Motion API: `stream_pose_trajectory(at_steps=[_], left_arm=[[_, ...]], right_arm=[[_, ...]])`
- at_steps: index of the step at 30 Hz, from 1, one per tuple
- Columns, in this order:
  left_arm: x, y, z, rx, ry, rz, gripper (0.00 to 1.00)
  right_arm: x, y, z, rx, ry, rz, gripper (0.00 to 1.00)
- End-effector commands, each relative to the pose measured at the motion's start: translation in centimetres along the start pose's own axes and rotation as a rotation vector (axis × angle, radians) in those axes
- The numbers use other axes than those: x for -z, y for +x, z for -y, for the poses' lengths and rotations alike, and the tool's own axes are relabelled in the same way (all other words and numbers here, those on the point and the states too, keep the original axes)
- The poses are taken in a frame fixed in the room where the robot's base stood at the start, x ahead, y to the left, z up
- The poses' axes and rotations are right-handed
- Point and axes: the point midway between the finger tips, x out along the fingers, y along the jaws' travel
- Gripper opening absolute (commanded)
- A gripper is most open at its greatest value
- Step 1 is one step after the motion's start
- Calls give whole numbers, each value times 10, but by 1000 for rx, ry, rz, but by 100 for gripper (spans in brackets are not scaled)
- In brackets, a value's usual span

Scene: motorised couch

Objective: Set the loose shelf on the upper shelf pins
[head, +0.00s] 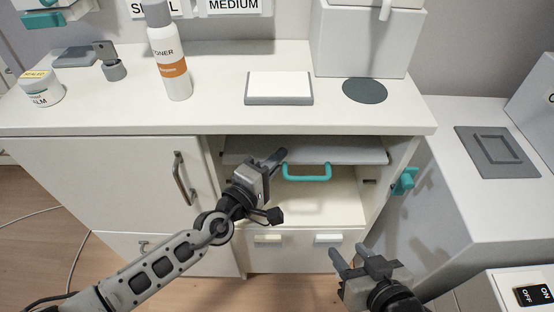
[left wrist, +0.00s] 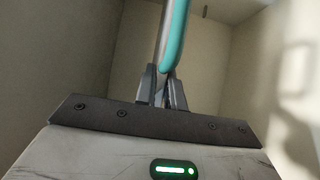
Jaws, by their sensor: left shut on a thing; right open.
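The loose shelf (head: 340,152) is a grey board in the upper part of the open cabinet compartment. A teal handle (head: 307,178) hangs at its front edge. My left gripper (head: 277,158) is at the left end of the handle. In the left wrist view its fingers (left wrist: 168,100) are shut on the teal handle (left wrist: 174,40). A dark shelf pin or slot (head: 369,182) shows on the right inner wall, below the board. The other pins are hidden, so I cannot tell what the board rests on. My right gripper (head: 360,262) is open and empty, in front of the cabinet.
The cabinet top (head: 215,105) holds a toner bottle (head: 170,60), a balm jar (head: 40,88), a grey-white pad (head: 279,87) and a dark disc (head: 365,90). A closed door (head: 110,180) is left of the compartment. A teal fitting (head: 405,182) sticks out at right.

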Motion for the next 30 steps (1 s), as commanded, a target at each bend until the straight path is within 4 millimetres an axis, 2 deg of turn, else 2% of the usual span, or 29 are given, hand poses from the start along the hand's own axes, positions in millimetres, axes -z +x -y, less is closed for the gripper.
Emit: stream_pose_trajectory(at_steps=[1, 3, 4, 5, 16, 18, 22, 30], left_arm=[[0, 1, -1, -6, 1, -1, 0], [0, 1, -2, -6, 1, -1, 25], [0, 1, -2, -5, 1, -1, 33], [0, 1, -2, -5, 1, -1, 36], [0, 0, 2, 3, 0, 0, 36], [0, -4, 2, 4, 0, 0, 36], [0, -32, 1, 4, 0, 1, 36], [0, -99, 2, 3, 1, 0, 36]], right_arm=[[-1, 1, 0, 0, -1, -1, 43], [0, 0, 0, 0, -1, -1, 43], [0, 0, 0, 0, -1, -1, 43], [0, 0, 0, 0, -1, -1, 43], [0, 0, 0, -1, -4, -1, 43], [9, -4, 1, 1, -14, -16, 43], [17, -8, 3, 3, -15, -30, 43], [5, -4, 1, 3, -12, -11, 43]])
